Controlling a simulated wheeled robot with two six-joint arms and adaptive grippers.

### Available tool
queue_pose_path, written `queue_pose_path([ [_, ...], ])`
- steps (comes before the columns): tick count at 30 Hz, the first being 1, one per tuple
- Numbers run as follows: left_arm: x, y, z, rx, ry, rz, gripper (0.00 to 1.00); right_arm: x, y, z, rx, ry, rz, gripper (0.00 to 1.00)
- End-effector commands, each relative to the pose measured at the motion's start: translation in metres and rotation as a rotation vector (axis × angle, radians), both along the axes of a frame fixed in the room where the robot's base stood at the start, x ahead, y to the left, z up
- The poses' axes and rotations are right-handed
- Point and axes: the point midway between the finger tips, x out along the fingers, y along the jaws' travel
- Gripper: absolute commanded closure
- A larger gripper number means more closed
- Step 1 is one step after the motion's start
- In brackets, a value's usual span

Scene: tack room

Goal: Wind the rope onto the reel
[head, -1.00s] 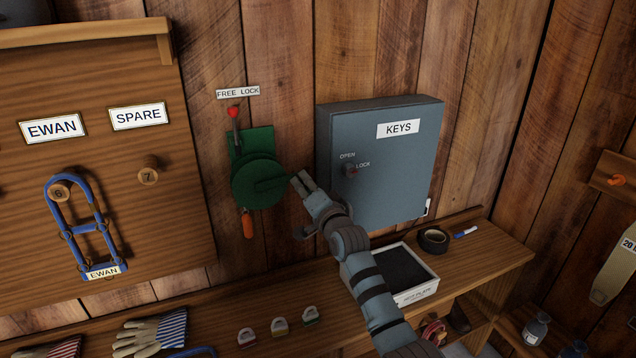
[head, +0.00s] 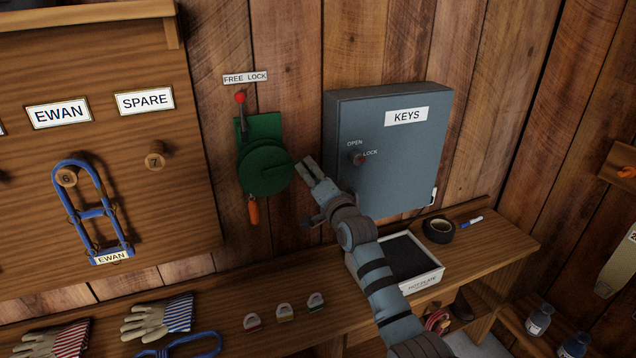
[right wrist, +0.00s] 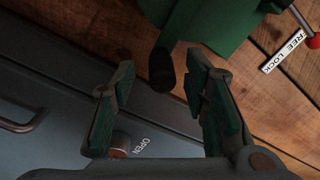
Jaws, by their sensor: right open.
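The green reel (head: 265,168) is mounted on the plank wall, and part of it shows at the top of the right wrist view (right wrist: 205,28). A red-knobbed lever (head: 240,98) stands up above it under a FREE LOCK label. An orange piece (head: 253,211) hangs below the reel; I cannot make out a rope. My right gripper (head: 307,165) is open at the reel's right edge. In the right wrist view a dark knob (right wrist: 162,70) on the green part lies just beyond and between the open fingertips (right wrist: 160,72); contact is not clear. My left gripper is out of view.
A grey KEYS box (head: 390,165) with a knob (head: 358,159) is close behind my right gripper. Below, a shelf (head: 490,245) holds a tray (head: 435,277), tape (head: 438,229) and gloves (head: 160,318). A board with a blue halter (head: 88,213) is on the left.

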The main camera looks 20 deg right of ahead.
Motion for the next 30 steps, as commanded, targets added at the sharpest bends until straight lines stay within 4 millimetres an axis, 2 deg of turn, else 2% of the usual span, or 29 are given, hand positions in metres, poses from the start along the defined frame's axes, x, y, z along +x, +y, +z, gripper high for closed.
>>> queue_pose_path([
  [2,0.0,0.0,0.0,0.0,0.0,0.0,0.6,-0.013,0.001,-0.001,-0.002,0.0,0.001,0.59],
  [9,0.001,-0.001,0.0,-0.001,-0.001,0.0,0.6,-0.079,0.002,-0.005,-0.001,0.003,0.001,0.59],
  [13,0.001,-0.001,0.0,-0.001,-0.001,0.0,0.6,-0.102,0.002,-0.005,-0.002,0.003,0.001,0.59],
  [17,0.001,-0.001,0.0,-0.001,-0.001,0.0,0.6,-0.11,0.002,-0.005,0.001,0.002,0.001,0.59],
  [30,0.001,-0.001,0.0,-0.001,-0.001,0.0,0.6,-0.11,0.002,-0.005,-0.026,0.001,0.001,0.59],
])
